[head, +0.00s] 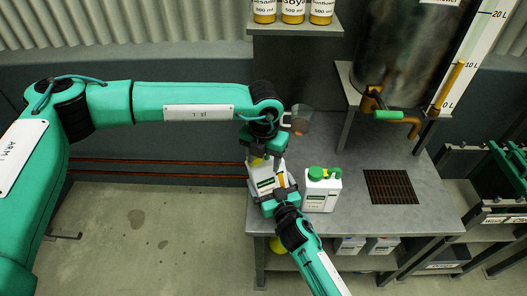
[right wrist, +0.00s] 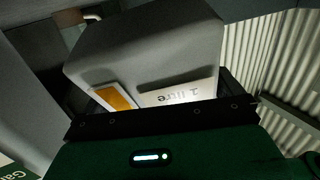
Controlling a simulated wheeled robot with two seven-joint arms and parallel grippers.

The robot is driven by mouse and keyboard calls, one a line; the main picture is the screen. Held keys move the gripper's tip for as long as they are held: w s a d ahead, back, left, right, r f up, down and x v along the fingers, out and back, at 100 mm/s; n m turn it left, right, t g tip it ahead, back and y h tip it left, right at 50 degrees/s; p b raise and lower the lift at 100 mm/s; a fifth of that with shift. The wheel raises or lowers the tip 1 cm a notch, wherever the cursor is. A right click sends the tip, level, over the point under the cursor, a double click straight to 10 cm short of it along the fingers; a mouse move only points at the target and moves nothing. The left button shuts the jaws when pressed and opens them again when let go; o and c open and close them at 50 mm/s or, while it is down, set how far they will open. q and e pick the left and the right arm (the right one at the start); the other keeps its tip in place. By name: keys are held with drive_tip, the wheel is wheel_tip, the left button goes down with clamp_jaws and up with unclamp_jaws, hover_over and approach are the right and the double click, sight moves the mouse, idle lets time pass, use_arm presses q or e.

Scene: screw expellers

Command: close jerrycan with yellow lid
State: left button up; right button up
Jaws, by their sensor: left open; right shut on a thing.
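A white jerrycan (head: 264,183) with a dark-striped label stands on the grey bench. My right gripper (head: 280,200) is shut on it from the front. In the right wrist view the jerrycan (right wrist: 150,55) fills the jaws and shows a "1 litre" label and an orange patch. The yellow lid (head: 255,161) shows as a small patch at the jerrycan's top. My left gripper (head: 256,146) is open, directly over that top by the lid. It hides most of the lid and the neck, so I cannot tell whether the lid is seated.
A second white jerrycan (head: 320,196) with a green lid (head: 316,173) stands close on the right. A cup-like vessel (head: 301,118) is behind. A steel tank (head: 405,50) with a tap (head: 388,114) is at the back right. The bench's right side has a dark grate (head: 391,187).

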use_arm(q)
drive_tip(key=shift+s+a+f, duration=0.15)
drive_tip(key=shift+s+f, duration=0.1)
drive_tip(key=shift+f, duration=0.55)
use_arm(e)
drive_tip(key=shift+w+a+r+t, duration=0.15)
drive_tip(key=shift+a+r, duration=0.1)
drive_tip(key=shift+r, duration=0.4)
drive_tip(key=shift+w+a+r+t, duration=0.1)
drive_tip(key=shift+a+r+t, duration=0.1)
drive_tip(key=shift+r, duration=0.4)
use_arm(q)
drive_tip(key=shift+s+d, duration=0.15)
drive_tip(key=shift+d, duration=0.05)
clamp_jaws()
use_arm(e)
drive_tip(key=shift+y, duration=0.3)
drive_tip(key=shift+c, duration=0.2)
use_arm(q)
drive_tip(key=c, duration=1.2)
unclamp_jaws()
use_arm(e)
drive_tip(key=shift+s, duration=0.1)
